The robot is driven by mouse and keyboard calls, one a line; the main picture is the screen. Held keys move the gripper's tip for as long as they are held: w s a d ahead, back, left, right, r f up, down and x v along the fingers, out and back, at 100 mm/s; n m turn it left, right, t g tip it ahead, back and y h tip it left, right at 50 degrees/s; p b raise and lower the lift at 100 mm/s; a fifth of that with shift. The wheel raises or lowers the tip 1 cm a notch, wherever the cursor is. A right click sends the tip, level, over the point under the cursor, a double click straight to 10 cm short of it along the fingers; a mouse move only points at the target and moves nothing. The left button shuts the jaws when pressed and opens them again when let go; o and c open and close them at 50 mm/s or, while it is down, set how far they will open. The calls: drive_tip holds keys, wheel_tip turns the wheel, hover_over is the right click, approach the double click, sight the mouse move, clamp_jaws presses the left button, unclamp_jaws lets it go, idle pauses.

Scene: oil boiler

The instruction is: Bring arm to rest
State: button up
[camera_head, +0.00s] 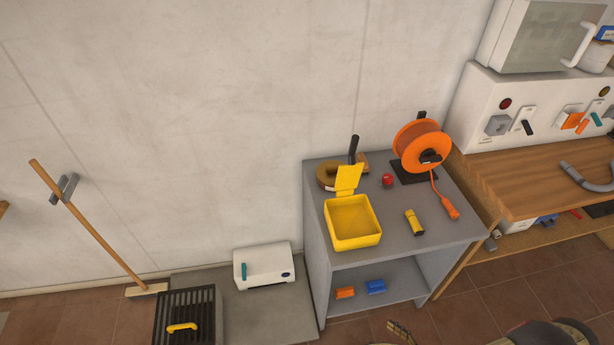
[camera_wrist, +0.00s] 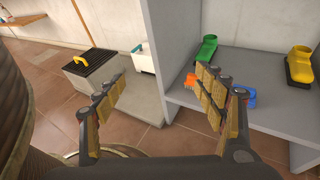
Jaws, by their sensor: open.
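My gripper (camera_wrist: 160,84) is open and empty in the wrist view, its two padded fingers spread wide apart. It is in front of the grey cabinet (camera_wrist: 178,50), near its open lower shelf. The right finger partly covers an orange piece (camera_wrist: 190,80) and a blue piece (camera_wrist: 251,98) on the shelf. In the head view, a small part of a finger (camera_head: 401,331) shows at the bottom edge, below the cabinet; the rest of my gripper is out of frame there.
The cabinet top (camera_head: 400,240) holds an open yellow box (camera_head: 353,238), an orange cable reel (camera_head: 418,146) and a yellow flashlight (camera_head: 414,222). Green (camera_wrist: 208,48) and yellow (camera_wrist: 299,66) items stand on the shelf. A white box (camera_head: 264,266), dark grate (camera_head: 172,310) and broom (camera_head: 90,232) are left.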

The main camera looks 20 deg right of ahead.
wheel_tip(320, 180, up, 33)
drive_tip(key=w+d+n+g+h+b, duration=0.1)
drive_tip(key=w+n+g+b, duration=0.15)
drive_tip(key=n+g, duration=1.45)
drive_tip(key=w+a+r+n+t+h+b, duration=0.1)
drive_tip(key=a+r+n+t+h, duration=0.1)
drive_tip(key=a+r+n+t, duration=0.2)
drive_tip(key=w+a+r+n+t+h+b, duration=0.1)
drive_tip(key=a+r+n+t, duration=0.4)
drive_tip(key=a+r+n, duration=0.6)
drive_tip(key=a+r+h+b, duration=0.1)
drive_tip(key=a+r, duration=0.3)
drive_tip(key=r, duration=0.5)
drive_tip(key=shift+w+a+h+b, duration=0.15)
drive_tip(key=shift+w+h+b, duration=0.2)
drive_tip(key=shift+h, duration=0.35)
